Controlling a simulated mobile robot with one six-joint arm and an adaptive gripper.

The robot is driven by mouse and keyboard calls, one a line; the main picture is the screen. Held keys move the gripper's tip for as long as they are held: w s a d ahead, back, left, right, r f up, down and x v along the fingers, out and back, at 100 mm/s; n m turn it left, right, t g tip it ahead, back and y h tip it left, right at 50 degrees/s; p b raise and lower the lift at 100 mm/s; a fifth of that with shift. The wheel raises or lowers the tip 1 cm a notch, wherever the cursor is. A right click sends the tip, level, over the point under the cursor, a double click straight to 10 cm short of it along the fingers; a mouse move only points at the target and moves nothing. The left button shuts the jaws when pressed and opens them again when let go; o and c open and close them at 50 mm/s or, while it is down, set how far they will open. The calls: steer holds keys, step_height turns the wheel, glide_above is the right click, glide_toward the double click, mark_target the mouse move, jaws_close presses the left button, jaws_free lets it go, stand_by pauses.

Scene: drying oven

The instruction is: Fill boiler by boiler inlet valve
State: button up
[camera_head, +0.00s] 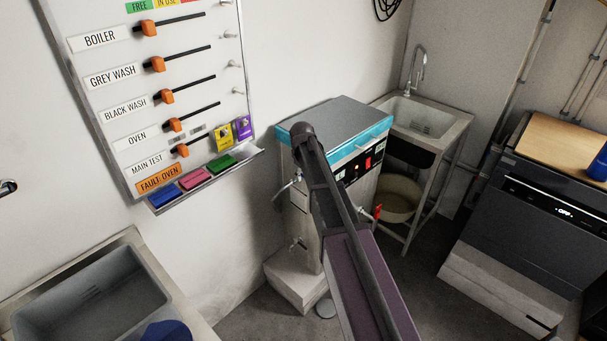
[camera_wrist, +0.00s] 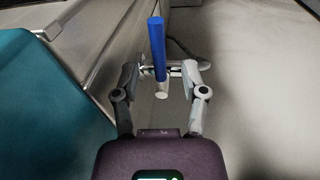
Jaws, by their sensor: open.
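The boiler (camera_head: 345,125) is a white and grey cabinet with a teal band around its top, standing against the wall in the head view. In the wrist view, a valve with a blue lever (camera_wrist: 159,48) and a pale round end (camera_wrist: 161,92) sits on a metal pipe. My gripper (camera_wrist: 160,72) is open, with one finger on each side of the valve. The blue lever stands between the fingers, apart from both as far as I can tell. My gripper's fingers are hidden behind my arm in the head view.
A red-handled valve (camera_head: 377,212) is on the boiler's right side. A sink (camera_head: 432,115) stands behind it and a dark appliance (camera_head: 530,220) to the right. A status board (camera_head: 150,90) hangs at left above a grey basin (camera_head: 95,300).

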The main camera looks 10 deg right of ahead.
jaws_close()
